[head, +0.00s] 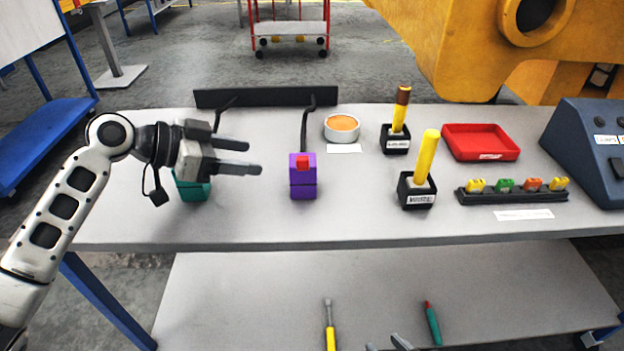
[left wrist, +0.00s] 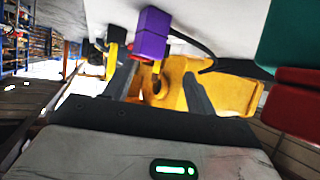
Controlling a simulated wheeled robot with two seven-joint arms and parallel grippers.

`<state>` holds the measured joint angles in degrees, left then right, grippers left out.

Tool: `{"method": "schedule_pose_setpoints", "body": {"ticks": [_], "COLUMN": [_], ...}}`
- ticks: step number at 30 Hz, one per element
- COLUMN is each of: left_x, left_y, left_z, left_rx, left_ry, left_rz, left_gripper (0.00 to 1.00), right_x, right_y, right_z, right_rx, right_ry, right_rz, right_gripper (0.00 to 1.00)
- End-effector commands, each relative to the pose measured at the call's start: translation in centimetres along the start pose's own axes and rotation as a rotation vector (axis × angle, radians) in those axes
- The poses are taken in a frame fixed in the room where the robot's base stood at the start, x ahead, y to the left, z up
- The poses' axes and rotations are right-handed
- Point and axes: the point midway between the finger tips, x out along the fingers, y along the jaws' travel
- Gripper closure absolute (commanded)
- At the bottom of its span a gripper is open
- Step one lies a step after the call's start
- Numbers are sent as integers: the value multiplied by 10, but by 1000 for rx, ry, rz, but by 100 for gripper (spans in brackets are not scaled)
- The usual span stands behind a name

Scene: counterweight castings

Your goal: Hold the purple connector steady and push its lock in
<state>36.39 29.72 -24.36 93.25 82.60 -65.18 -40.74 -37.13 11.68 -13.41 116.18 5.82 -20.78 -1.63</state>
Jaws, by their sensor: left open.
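The purple connector (head: 303,184) stands upright on the table with its red lock (head: 302,161) sticking up at the top. A black cable runs back from it. My left gripper (head: 254,157) is open and empty, to the left of the purple connector, its fingers pointing toward it without touching. In the left wrist view the purple connector (left wrist: 152,36) shows just beyond the open fingertips. Only grey tips of my right gripper (head: 387,345) show at the bottom edge of the head view; its jaw state is unclear.
A teal connector (head: 194,191) stands partly hidden behind my left gripper. Two yellow-handled posts in black holders (head: 417,196), a round orange-topped dish (head: 342,128), a red tray (head: 481,142) and a rack of coloured pieces (head: 512,193) stand right. Table front is clear.

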Motion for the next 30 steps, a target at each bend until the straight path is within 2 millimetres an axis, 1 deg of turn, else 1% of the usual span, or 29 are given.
{"method": "schedule_pose_setpoints", "body": {"ticks": [1, 3, 8, 11, 24, 30], "left_x": [7, 13, 19, 28, 91, 110], "left_y": [2, 6, 9, 11, 16, 18], "left_z": [6, 11, 16, 15, 19, 19], "left_rx": [22, 47, 66, 67, 67, 67], "left_ry": [-14, -25, -32, -30, -29, -31], "left_rz": [36, 75, 96, 99, 97, 96], "left_gripper": [44, 44, 44, 44, 44, 44], "right_x": [1, 1, 2, 3, 10, 13], "right_y": [2, 4, 4, 4, 2, 0], "right_z": [3, 5, 12, 13, 21, 21], "right_rx": [22, 42, 19, 14, 27, 44], "right_ry": [-13, -30, -56, -56, -40, -25], "right_rz": [21, 43, 54, 53, 42, 35], "right_gripper": [64, 64, 64, 64, 64, 64]}}
